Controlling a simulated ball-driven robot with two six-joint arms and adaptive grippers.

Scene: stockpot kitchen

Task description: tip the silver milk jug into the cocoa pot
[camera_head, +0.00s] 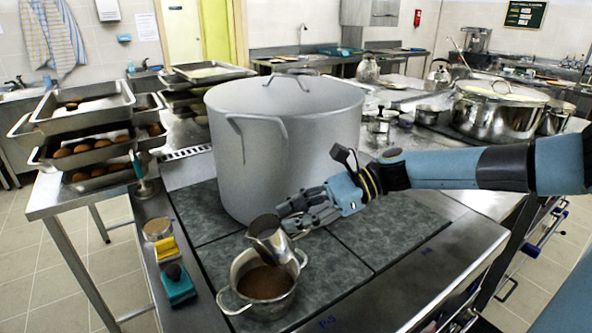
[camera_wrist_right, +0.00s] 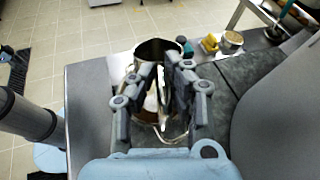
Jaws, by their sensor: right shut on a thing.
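The silver milk jug (camera_head: 271,241) is tilted over the cocoa pot, its mouth toward the left and its contents dark. The cocoa pot (camera_head: 246,262) is a small two-handled metal pot with brown cocoa in it, on the dark counter. My right gripper (camera_head: 290,220) is shut on the jug from the right side. In the right wrist view the jug (camera_wrist_right: 158,48) is between the fingers of my right gripper (camera_wrist_right: 161,85), and the pot below is mostly hidden. I cannot see whether liquid is flowing. My left gripper is not in view.
A large grey stockpot (camera_head: 285,150) stands right behind the cocoa pot, close to my right gripper. A teal block (camera_head: 177,284), a yellow sponge (camera_head: 166,248) and a small round tin (camera_head: 157,229) lie on the left strip. Stacked trays of buns (camera_head: 88,115) stand farther left.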

